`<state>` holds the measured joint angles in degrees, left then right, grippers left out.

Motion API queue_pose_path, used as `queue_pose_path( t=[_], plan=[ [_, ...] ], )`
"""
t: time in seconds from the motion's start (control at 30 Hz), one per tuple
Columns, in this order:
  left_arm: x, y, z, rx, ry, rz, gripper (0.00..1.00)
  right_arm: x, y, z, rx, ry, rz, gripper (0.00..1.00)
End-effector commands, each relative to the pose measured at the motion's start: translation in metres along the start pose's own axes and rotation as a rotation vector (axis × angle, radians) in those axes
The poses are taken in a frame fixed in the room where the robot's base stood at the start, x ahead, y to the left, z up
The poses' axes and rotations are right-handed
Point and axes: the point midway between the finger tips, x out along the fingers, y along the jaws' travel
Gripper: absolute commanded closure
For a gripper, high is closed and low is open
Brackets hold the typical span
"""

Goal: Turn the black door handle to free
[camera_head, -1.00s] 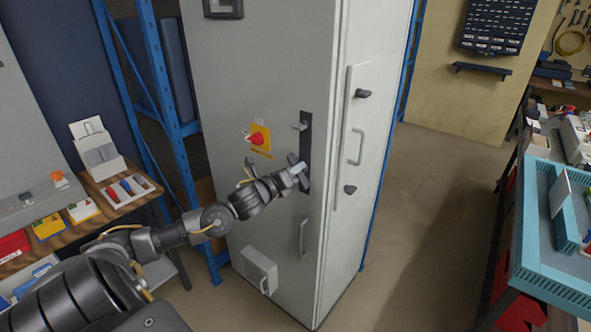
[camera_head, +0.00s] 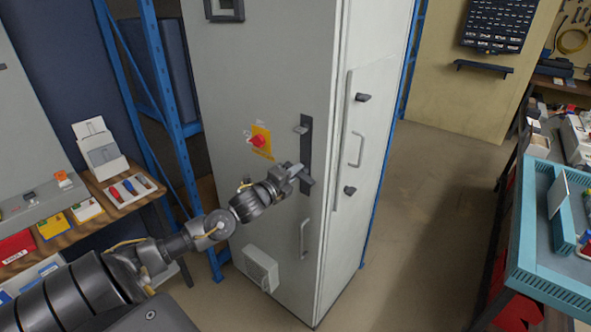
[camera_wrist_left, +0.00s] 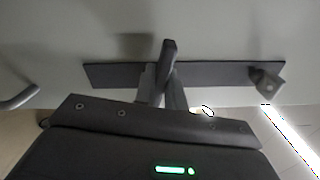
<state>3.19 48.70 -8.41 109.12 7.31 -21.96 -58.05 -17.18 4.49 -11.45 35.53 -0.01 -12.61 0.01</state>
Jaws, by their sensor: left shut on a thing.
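The tall light grey cabinet (camera_head: 285,60) carries a long black handle plate (camera_head: 306,135) upright near its front edge. The black door handle (camera_head: 308,181) is low on that plate, largely covered by my left gripper (camera_head: 296,171). In the left wrist view, the handle (camera_wrist_left: 169,55) stands out across the plate (camera_wrist_left: 220,74), with the fingers of my left gripper (camera_wrist_left: 162,88) on both sides of its base. The left gripper is shut on the handle. My right gripper is not in view.
A red rotary switch (camera_head: 257,141) on a yellow plate is left of the handle plate. A grey box (camera_head: 261,270) and a bar handle (camera_head: 304,239) are lower on the cabinet. A wooden shelf (camera_head: 125,205) is at left, a teal tray (camera_head: 535,280) at right. Floor right of the cabinet is clear.

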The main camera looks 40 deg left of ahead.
Motion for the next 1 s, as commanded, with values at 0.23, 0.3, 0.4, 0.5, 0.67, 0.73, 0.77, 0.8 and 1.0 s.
queue_pose_path(
  t=[0.23, 0.3, 0.4, 0.5, 0.67, 0.73, 0.77, 0.8, 1.0],
  plan=[
    [0.0001, 0.0009, 0.0008, -0.156, -0.002, 0.000, 1.00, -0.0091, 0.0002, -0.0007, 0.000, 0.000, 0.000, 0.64],
    [0.0001, 0.0015, 0.0004, -0.188, -0.002, 0.001, 1.00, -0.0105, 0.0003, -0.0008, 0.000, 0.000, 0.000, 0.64],
    [0.0001, 0.0023, 0.0001, -0.222, -0.001, 0.001, 1.00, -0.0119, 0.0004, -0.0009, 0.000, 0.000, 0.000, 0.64],
    [0.0002, 0.0028, 0.0001, -0.245, -0.001, 0.001, 1.00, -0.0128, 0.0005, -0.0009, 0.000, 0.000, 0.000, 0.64],
    [0.0002, 0.0033, 0.0000, -0.264, -0.001, 0.001, 1.00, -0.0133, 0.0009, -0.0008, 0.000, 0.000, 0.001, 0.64],
    [0.0002, 0.0035, 0.0000, -0.267, -0.001, 0.000, 1.00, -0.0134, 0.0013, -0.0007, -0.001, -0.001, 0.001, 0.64],
    [0.0002, 0.0035, -0.0001, -0.267, -0.001, 0.000, 1.00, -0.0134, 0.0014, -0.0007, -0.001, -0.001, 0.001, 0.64],
    [0.0002, 0.0035, -0.0001, -0.268, -0.001, 0.000, 1.00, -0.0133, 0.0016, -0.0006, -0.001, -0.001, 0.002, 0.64],
    [0.0002, 0.0036, -0.0002, -0.268, -0.001, 0.000, 1.00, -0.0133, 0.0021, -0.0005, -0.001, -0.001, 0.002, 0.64]
  ],
)
